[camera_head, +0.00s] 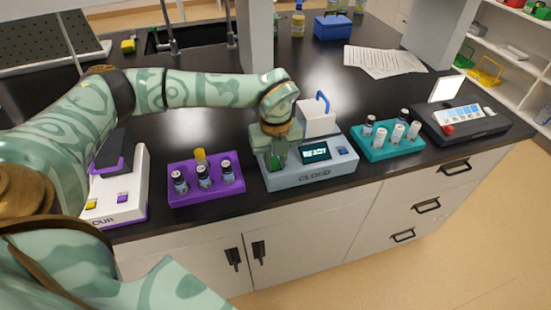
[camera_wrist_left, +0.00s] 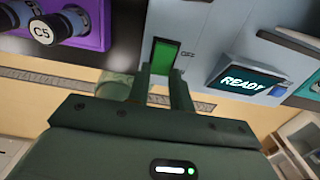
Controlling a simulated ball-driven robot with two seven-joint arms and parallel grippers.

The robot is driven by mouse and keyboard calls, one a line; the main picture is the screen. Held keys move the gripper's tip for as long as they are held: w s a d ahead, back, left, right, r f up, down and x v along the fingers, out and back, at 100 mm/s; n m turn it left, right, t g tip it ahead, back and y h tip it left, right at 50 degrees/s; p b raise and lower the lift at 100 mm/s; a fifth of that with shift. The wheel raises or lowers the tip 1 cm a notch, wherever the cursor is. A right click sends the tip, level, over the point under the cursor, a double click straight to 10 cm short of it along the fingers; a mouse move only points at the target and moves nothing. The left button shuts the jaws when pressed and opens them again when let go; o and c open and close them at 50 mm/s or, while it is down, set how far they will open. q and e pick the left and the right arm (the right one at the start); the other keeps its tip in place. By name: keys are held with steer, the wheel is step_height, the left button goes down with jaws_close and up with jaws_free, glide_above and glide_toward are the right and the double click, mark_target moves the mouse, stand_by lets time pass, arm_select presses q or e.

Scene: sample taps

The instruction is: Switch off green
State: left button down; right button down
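A grey-blue device labelled CLOUD (camera_head: 312,177) stands on the dark bench, and its screen reads READY. In the left wrist view, a green switch (camera_wrist_left: 161,56) sits on a grey face with the word OFF to its right. My left gripper (camera_head: 277,160) is at the left part of this device and hides the switch in the head view. In the left wrist view, the two fingers of my left gripper (camera_wrist_left: 160,82) are apart, with the green switch between and just beyond their tips. I cannot tell whether they touch it. My right gripper is not in view.
A purple rack (camera_head: 206,193) with several vials stands left of the device, and a white-and-purple device (camera_head: 118,190) farther left. A teal rack (camera_head: 388,151) with vials and a dark device (camera_head: 463,124) stand to the right. Papers (camera_head: 384,61) lie behind.

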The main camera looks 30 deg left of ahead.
arm_select(q)
steer(key=shift+w+a+r+g+h+p, duration=0.15)
steer(key=shift+a+r+g+h+p, duration=0.05)
steer(key=shift+g+h+p, duration=0.25)
steer(key=shift+w+a+g+h, duration=0.1)
steer(key=shift+w+g+h, duration=0.05)
steer(key=shift+g+h, duration=0.45)
steer(key=c, duration=1.2)
jaws_free()
steer(key=shift+c, duration=0.2)
steer(key=p+v, duration=0.2)
steer(key=v, duration=1.4)
steer(key=shift+a, duration=0.2)
steer(key=shift+r, duration=0.1)
